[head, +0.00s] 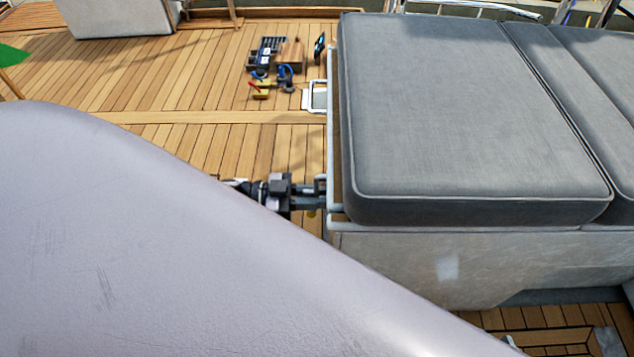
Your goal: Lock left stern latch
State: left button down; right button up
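My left gripper (316,193) is a small dark gripper at the left edge of the grey cushioned bench (440,250). Its fingertips point right and reach a small pale metal fitting on the bench's edge. I cannot tell whether they touch or grip it, or whether the fingers are open. A pale rectangular metal loop (317,96) stands out from the same bench side, farther back. I cannot tell for sure which fitting is the left stern latch. A big lavender-grey arm link of mine hides the lower left and part of the gripper's wrist. My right gripper is not in view.
A thick grey cushion (450,110) covers the bench top. Several tools and small boxes (277,62) lie on the teak deck (180,75) behind the gripper. A pale block (118,15) stands at the back left.

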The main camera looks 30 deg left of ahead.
pick_arm(q)
jog(key=shift+n, duration=0.5)
jog(key=c, duration=1.2)
grip_release()
jog(key=shift+o, duration=0.2)
jog(key=shift+a, duration=0.1)
jog(key=shift+s+a, duration=0.2)
jog(key=shift+a, duration=0.05)
jog(key=v, duration=0.6)
jog(key=shift+a, duration=0.2)
